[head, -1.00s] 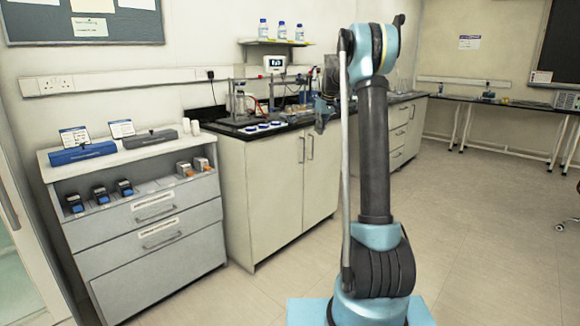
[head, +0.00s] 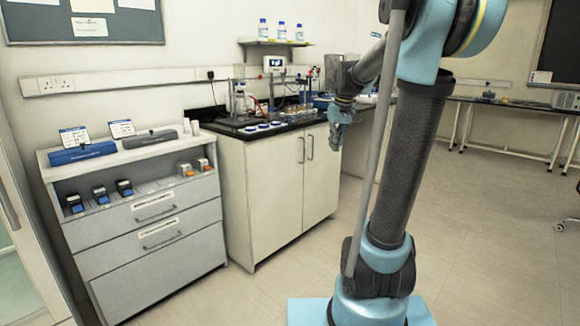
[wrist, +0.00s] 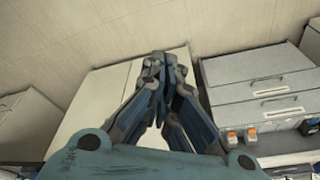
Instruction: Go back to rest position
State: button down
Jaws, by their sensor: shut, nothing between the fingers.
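My gripper (head: 337,135) hangs beside the right end of the black-topped bench in the head view, clear of its cabinet doors. In the wrist view my gripper (wrist: 160,62) has its fingers drawn together at the tips, with nothing between them. My arm rises from the blue base and bends over at the top right of the head view.
The bench (head: 290,190) carries bottles, stands and blue-lidded dishes. A grey drawer unit (head: 150,235) at the left holds blue and orange items; it also shows in the wrist view (wrist: 262,92). A long table (head: 500,100) stands at the back right. The floor between is open.

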jog(key=s+f+m, duration=0.1)
jog(key=s+f, duration=0.5)
jog(key=s, duration=0.4)
jog(key=s+d+f+m, duration=0.1)
jog(key=s+f, duration=0.6)
jog(key=s, duration=0.3)
jog(key=s+d+f+m+h, duration=0.1)
jog(key=s+f, duration=0.5)
jog(key=s, duration=0.5)
jog(key=shift+d+f, duration=0.2)
jog(key=shift+f, duration=0.1)
jog(key=shift+w+f, duration=0.2)
jog(key=shift+w, duration=0.3)
